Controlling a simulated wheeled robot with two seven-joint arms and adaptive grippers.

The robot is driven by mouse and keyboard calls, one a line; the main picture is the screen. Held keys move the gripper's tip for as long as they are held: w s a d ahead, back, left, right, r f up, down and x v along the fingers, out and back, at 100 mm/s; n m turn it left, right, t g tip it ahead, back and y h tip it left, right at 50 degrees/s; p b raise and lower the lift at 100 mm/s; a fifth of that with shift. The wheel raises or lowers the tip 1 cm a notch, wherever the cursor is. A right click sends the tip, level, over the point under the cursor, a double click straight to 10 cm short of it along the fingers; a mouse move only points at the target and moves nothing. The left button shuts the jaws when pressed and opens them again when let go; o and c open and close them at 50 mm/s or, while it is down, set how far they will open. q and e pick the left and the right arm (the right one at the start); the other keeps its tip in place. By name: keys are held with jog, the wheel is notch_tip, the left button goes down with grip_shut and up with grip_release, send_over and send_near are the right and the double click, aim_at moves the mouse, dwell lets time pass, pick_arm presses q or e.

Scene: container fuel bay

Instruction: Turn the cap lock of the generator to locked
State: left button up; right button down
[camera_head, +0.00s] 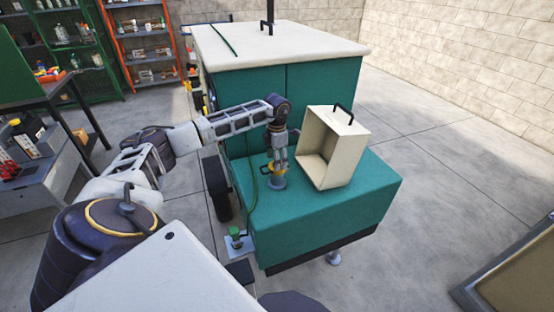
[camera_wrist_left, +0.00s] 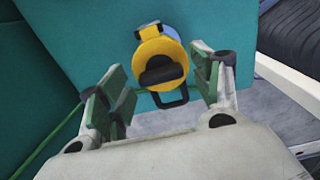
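The generator (camera_head: 345,215) is a teal box with a lower front deck and a taller cabinet behind it. Its yellow fuel cap (camera_head: 277,180) sits on a grey neck on the deck. In the left wrist view the yellow cap (camera_wrist_left: 160,62) shows a dark raised bar across its middle, a yellow tab at the top and a dark loop below. My left gripper (camera_head: 277,162) is above the cap. My right gripper is not in view.
An open cream box with a black handle (camera_head: 352,135) stands on the deck just right of the cap. A green hose (camera_head: 252,180) runs down the deck's left side. A workbench (camera_head: 30,155) and shelves stand left.

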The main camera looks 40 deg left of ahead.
pick_arm(q)
jog(key=shift+r, duration=0.8)
notch_tip(320, 180, up, 10)
jog(key=shift+r, duration=0.2)
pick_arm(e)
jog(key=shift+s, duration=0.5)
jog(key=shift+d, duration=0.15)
